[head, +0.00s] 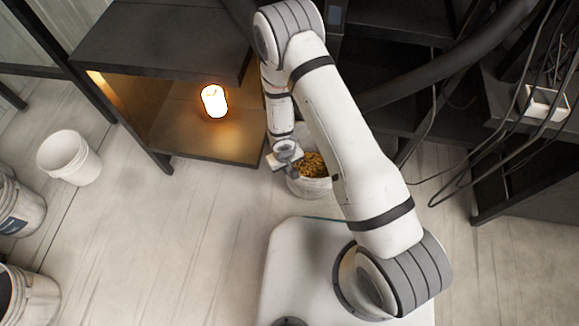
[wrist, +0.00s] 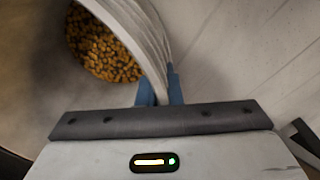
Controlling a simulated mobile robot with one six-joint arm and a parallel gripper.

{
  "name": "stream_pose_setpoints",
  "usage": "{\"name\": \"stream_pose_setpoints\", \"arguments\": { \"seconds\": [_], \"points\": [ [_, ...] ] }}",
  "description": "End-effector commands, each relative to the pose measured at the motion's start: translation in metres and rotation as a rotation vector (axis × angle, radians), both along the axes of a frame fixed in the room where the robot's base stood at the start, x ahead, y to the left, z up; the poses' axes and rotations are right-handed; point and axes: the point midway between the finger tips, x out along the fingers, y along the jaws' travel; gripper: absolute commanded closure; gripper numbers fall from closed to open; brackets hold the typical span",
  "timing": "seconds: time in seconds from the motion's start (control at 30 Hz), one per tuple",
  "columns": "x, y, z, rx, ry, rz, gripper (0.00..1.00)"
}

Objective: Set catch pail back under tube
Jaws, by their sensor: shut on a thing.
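The catch pail (head: 314,187) is white and holds yellow-brown seeds; it is beside the shelf unit, partly covered by my arm. My gripper (head: 291,168) is at the pail's left rim. In the wrist view, the blue fingertips (wrist: 160,88) are shut on the pail's wall (wrist: 138,35), with seeds (wrist: 98,48) inside. The pail looks upright; I cannot tell whether it touches the floor. A thick dark tube (head: 445,62) slopes down from the upper right and passes behind my arm; its lower end is hidden.
A dark shelf unit (head: 165,40) with a glowing lamp (head: 214,101) stands behind on the left. An empty white pail (head: 68,157) and other buckets (head: 18,210) stand at far left. Thin cables hang by a dark cabinet (head: 520,185) at right. The floor (head: 165,235) at left-centre is clear.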

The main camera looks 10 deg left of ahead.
Motion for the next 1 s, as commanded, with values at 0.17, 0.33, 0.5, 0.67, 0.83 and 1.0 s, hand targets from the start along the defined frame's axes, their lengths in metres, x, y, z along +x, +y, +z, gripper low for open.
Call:
{"name": "stream_pose_setpoints", "arguments": {
  "seconds": [0.17,0.33,0.5,0.67,0.83,1.0],
  "points": [
    [0.001,0.000,0.002,0.000,-0.003,0.000,1.00],
    [0.001,0.001,-0.002,-0.001,-0.003,0.001,1.00],
    [0.000,0.001,-0.002,0.000,-0.001,0.002,0.82],
    [0.000,0.001,-0.002,0.000,0.000,0.002,0.73],
    [0.000,0.001,-0.001,0.000,0.000,0.002,0.73],
    [0.000,0.001,0.009,0.001,-0.001,0.001,0.73]
  ]
}}
